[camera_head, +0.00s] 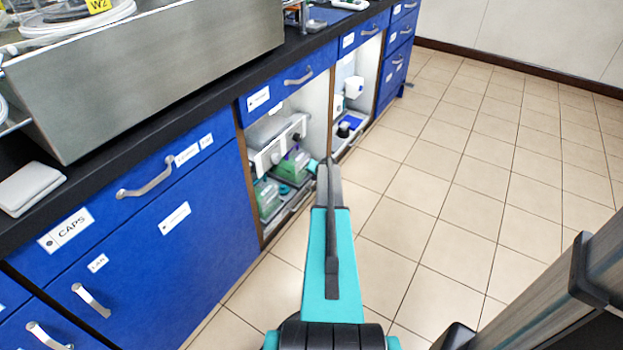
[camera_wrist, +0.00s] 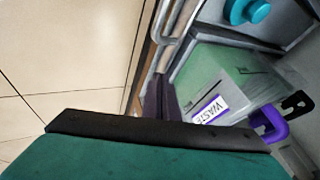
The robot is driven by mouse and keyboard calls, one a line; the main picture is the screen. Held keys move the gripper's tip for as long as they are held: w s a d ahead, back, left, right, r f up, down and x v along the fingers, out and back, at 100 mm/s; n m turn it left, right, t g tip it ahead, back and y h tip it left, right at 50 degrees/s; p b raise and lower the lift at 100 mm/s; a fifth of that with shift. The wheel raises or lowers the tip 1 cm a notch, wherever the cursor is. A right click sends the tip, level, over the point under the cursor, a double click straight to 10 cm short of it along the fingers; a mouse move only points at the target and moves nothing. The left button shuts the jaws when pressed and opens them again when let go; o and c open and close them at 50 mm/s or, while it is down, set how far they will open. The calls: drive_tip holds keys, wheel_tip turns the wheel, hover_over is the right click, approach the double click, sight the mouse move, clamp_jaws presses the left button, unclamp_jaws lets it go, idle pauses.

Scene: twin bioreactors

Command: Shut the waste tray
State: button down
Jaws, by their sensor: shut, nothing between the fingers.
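The waste tray (camera_head: 277,229) is a low grey tray at the floor of the open cabinet bay in the head view. Green-filled containers stand on it. In the wrist view, a container of green liquid (camera_wrist: 210,70) carries a WASTE label and has a purple handle (camera_wrist: 268,128) next to it. My gripper (camera_wrist: 163,90) is shut and empty, with its dark fingers beside the grey front edge, close to the container. I cannot tell whether they touch the tray.
Blue drawers and doors (camera_head: 170,225) with metal handles line the left under a black countertop (camera_head: 140,120). A second open bay (camera_head: 352,100) lies beyond, holding white and blue items. The tiled floor (camera_head: 470,190) to the right is clear.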

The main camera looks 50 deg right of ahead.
drive_tip(key=s+p+v, duration=0.1)
drive_tip(key=p+v, duration=0.1)
drive_tip(key=v, duration=0.9)
drive_tip(key=shift+s+f, duration=0.2)
drive_tip(key=shift+f, duration=0.1)
drive_tip(key=shift+d, duration=0.15)
